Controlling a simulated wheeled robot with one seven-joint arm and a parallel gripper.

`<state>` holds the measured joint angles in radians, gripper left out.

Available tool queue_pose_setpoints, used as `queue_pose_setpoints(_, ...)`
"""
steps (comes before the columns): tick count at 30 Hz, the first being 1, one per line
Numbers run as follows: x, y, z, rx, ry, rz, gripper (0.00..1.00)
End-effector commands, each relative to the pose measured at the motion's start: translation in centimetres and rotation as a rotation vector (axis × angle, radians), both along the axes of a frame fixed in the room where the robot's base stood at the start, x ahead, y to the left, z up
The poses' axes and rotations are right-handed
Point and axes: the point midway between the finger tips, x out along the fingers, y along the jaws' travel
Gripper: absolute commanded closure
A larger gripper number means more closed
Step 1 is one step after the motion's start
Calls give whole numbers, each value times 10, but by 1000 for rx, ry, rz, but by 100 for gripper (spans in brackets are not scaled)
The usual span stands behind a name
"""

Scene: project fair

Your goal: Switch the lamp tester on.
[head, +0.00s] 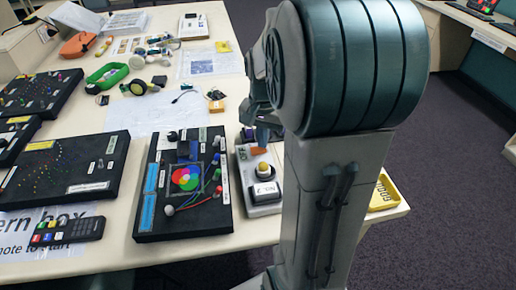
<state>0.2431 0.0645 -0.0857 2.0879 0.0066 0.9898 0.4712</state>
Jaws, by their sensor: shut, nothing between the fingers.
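A light grey box (249,205), which looks like the lamp tester, stands near the front right edge of the table. It carries a yellow dome (264,169) in a pale ring, a white labelled block (265,193) at its front and a small label on its left side. A small orange-brown part (258,151) shows at its back end; I cannot tell whether it is a switch. My gripper (262,138) is shut and empty, over or just behind the back end of the box. My arm hides part of it and the box's right side. Contact cannot be told.
A black board with coloured circles (148,222) stands close to the left of the box. A yellow tray (384,193) lies at the table's right edge, beyond my arm.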

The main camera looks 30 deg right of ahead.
Motion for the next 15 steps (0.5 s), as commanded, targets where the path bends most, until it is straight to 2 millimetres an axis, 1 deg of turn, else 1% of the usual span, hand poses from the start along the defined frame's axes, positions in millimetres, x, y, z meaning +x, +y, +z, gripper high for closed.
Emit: queue_pose_setpoints(15, 0, 0, -7, 0, 0, 0, 100)
